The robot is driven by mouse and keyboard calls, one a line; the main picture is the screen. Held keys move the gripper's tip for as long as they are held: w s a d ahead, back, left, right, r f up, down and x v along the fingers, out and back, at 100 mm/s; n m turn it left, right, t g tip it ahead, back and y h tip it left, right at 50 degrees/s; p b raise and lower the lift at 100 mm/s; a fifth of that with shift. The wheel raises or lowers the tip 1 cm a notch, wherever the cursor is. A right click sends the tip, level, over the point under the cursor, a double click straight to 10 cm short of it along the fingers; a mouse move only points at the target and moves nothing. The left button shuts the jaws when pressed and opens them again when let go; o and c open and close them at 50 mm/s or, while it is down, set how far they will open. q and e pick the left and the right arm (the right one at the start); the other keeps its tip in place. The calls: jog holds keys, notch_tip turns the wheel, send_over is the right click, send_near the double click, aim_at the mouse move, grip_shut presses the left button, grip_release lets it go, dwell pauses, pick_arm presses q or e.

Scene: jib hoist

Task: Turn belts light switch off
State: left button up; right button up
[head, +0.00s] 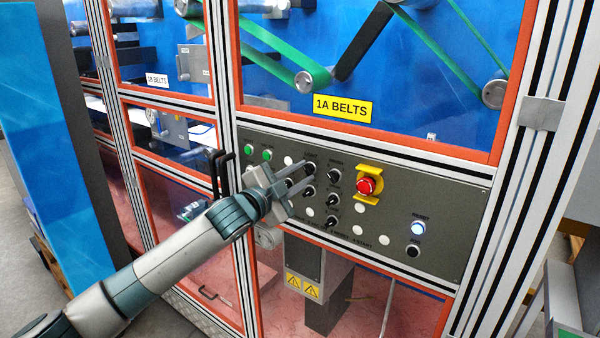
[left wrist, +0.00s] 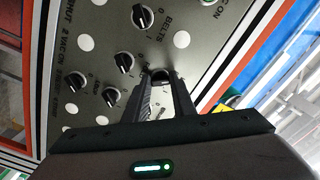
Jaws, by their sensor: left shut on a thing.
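A grey control panel (head: 400,215) carries several black rotary switches, among them one at the upper middle (head: 335,175) and one below it (head: 332,199). My left gripper (head: 306,176) reaches the panel from the left, its fingers around the upper-left switch (head: 310,167). In the left wrist view its two fingers (left wrist: 162,92) are closed on a black switch knob (left wrist: 160,74), mostly hidden between them. The word BELTS (left wrist: 153,27) is printed close by, near another black knob (left wrist: 142,15). The gripped switch's exact setting is hidden. My right gripper is not in view.
A red emergency button (head: 366,186) in a yellow guard sits right of the switches. Green lamps (head: 257,152) are at the panel's left, a lit bluish-white button (head: 418,228) at its right. Black door handles (head: 220,172) stand close to my left gripper. A yellow 1A BELTS sign (head: 343,108) hangs above.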

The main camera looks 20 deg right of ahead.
pick_arm(q)
jog(key=shift+f+n, duration=0.1)
jog(key=shift+n, duration=0.8)
jog(key=o, duration=1.1)
jog(key=shift+c, duration=0.2)
jog(key=b+v, duration=0.6)
jog(key=v, duration=1.1)
jog(key=shift+s+a, duration=0.1)
jog(key=shift+a, duration=0.05)
